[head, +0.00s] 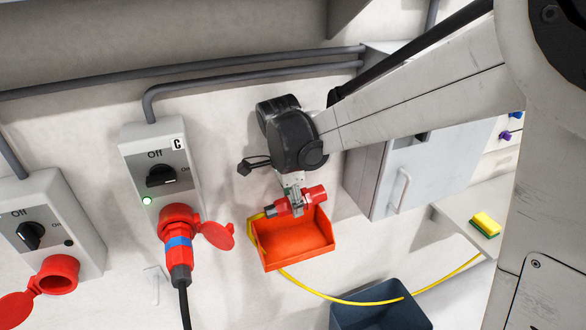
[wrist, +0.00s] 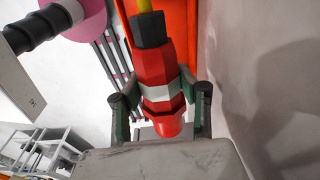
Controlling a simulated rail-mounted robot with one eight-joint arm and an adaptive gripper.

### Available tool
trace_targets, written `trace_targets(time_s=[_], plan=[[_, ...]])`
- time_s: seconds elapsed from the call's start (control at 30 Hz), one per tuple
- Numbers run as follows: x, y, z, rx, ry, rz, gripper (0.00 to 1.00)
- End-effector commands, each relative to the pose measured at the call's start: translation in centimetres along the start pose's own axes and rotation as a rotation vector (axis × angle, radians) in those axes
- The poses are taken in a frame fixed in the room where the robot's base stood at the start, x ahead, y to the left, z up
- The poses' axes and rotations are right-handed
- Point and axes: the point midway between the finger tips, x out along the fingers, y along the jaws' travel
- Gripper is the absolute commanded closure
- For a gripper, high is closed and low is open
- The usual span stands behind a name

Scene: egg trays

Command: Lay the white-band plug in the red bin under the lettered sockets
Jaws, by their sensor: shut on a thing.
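My gripper (head: 296,200) is shut on the red white-band plug (head: 316,194). It holds the plug at the upper part of the red bin (head: 300,254), close to its back rim. I cannot tell whether the plug touches the bin. In the wrist view, my gripper (wrist: 160,108) has a finger on each side of the plug (wrist: 155,62), around its white band. The plug's dark cable end points to the top of that view, beside the orange-red bin wall (wrist: 182,30). A yellow cable (head: 345,299) loops past the bin's left side and runs below it.
Socket box C (head: 133,153) has a blue-band plug (head: 179,250) in it. Another socket box (head: 85,217) at far left has an open red lid. A dark blue bin (head: 380,318) stands below. A grey cabinet (head: 425,170) and a yellow sponge (head: 486,223) are right.

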Motion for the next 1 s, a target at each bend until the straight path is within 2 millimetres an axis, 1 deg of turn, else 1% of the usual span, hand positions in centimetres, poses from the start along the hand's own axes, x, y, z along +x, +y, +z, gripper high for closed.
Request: trace_targets(time_s=[0.17,1.0], plan=[[0.7,-0.1,0.3,0.004,0.001,0.0,1.0],[7.7,-0.1,1.1,0.003,0.0,0.0,1.0]])
